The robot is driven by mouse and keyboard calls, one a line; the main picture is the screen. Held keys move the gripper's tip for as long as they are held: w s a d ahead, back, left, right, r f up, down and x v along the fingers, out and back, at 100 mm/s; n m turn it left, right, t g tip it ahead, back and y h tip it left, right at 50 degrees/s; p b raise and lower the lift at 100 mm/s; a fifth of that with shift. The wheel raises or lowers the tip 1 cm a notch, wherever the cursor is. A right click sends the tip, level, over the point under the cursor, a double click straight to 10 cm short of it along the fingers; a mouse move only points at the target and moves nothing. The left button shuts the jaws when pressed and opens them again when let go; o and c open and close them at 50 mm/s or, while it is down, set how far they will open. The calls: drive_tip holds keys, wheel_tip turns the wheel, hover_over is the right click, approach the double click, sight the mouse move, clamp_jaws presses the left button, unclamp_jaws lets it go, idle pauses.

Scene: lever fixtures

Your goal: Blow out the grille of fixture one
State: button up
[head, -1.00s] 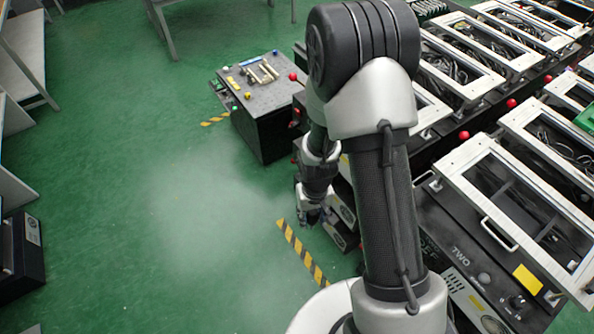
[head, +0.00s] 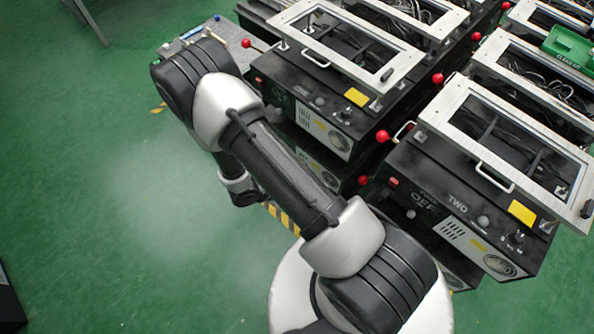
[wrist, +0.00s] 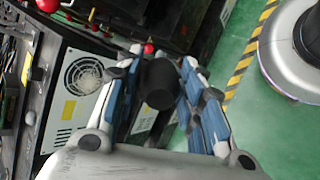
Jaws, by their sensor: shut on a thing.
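My gripper (wrist: 162,62) is shut on a black cylinder (wrist: 160,85), seen between its blue-sided fingers in the wrist view. In the head view my arm hides the fingers and the held thing. A fixture (head: 285,75) with a white-framed lid stands left of the one marked TWO; I cannot read its number. Its front has a pale panel with a round fan grille (head: 340,141). The wrist view shows a round grille (wrist: 83,75) on a pale panel, left of my gripper and apart from the black cylinder. I cannot tell which fixture that one belongs to.
Fixture TWO (head: 459,199) stands at the right. Red lever knobs (head: 382,136) stick out between the fixtures. Striped floor tape (wrist: 247,62) runs beside them.

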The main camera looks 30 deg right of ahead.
drive_tip(key=w+d+f+n+t+h+b, duration=0.1)
drive_tip(key=w+d+n+t+h, duration=0.1)
drive_tip(key=w, duration=0.3)
drive_tip(key=w+d+f+n+t+h+b, duration=0.1)
drive_tip(key=w+f+n+t+h, duration=0.1)
drive_tip(key=w, duration=0.4)
drive_tip(key=shift+w+d+f+n+t, duration=0.2)
drive_tip(key=shift+d+f+n+t, duration=0.15)
drive_tip(key=shift+n+t, duration=0.6)
drive_tip(key=shift+m+t, duration=0.25)
drive_tip(key=o, duration=0.4)
drive_tip(key=shift+c, duration=0.2)
drive_tip(key=c, duration=0.5)
